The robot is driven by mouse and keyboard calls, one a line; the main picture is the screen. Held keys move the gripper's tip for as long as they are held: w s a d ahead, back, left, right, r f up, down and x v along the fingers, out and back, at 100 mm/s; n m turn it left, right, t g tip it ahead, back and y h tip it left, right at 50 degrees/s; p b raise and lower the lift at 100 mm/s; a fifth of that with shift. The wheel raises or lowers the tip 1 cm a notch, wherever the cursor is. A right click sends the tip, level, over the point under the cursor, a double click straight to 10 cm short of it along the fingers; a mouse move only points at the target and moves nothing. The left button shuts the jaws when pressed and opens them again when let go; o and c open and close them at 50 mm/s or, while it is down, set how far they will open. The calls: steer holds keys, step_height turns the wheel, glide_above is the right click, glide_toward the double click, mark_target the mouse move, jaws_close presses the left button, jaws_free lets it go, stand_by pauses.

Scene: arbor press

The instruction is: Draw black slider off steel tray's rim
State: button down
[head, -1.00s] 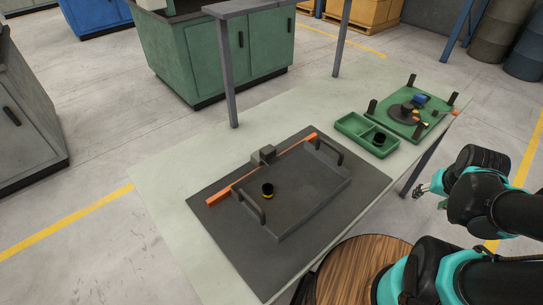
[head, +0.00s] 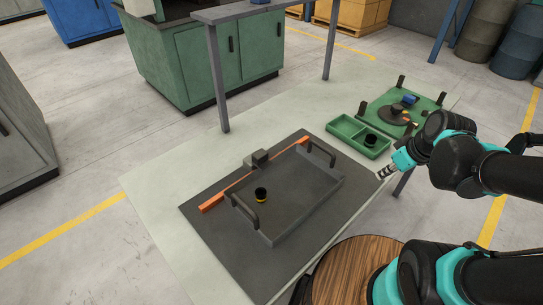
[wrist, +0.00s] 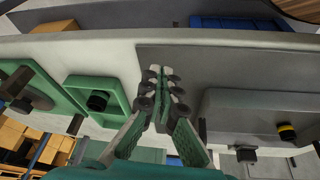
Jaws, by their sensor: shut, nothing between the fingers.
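The steel tray (head: 305,187) is dark grey with an upright handle at each end. It lies on a dark mat in the head view. A dark block (head: 257,158), which looks like the black slider, sits at the tray's far rim, by an orange bar. In the wrist view the tray (wrist: 240,108) is at the right, with the block (wrist: 246,155) beyond it. My gripper (head: 381,176) is shut and empty, to the right of the tray and apart from it. In the wrist view its fingertips (wrist: 161,72) are together. How the block meets the rim is unclear.
A black cup with a yellow band (head: 261,195) stands in the tray near the left handle. An orange bar (head: 213,203) runs along the tray's far side. A green two-part bin (head: 345,127) holds a black cup (head: 370,140). A green board (head: 376,107) stands behind. The table's left is clear.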

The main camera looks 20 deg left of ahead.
steer(key=s+a+r+n+g+y, duration=0.1)
steer(key=s+a+r+n, duration=0.2)
steer(key=a+n, duration=0.3)
steer(key=s+a+r+n+g+y, duration=0.1)
steer(key=s+a+r+n+g, duration=0.1)
steer(key=a+n, duration=0.5)
steer(key=s+a+r+n+g+y, duration=0.1)
steer(key=s+a+r+n+g, duration=0.1)
steer(key=s+a+r+n, duration=0.2)
steer(key=a+r+n, duration=0.2)
steer(key=a, duration=0.2)
steer(key=shift+s+a+n+y, duration=0.15)
steer(key=shift+s+n+y, duration=0.2)
steer(key=shift+n+y, duration=0.05)
steer(key=shift+f, duration=0.1)
glide_toward(261, 165)
steer(key=f, duration=0.1)
steer(key=s+f, duration=0.1)
steer(key=s+d+f, duration=0.1)
steer(key=f, duration=0.1)
steer(key=shift+s, duration=0.15)
steer(key=shift+w+a, duration=0.25)
steer(key=shift+a, duration=0.3)
steer(key=shift+w+a, duration=0.25)
steer(key=shift+a, duration=0.3)
steer(key=shift+w+a, duration=0.25)
steer(key=shift+a, duration=0.45)
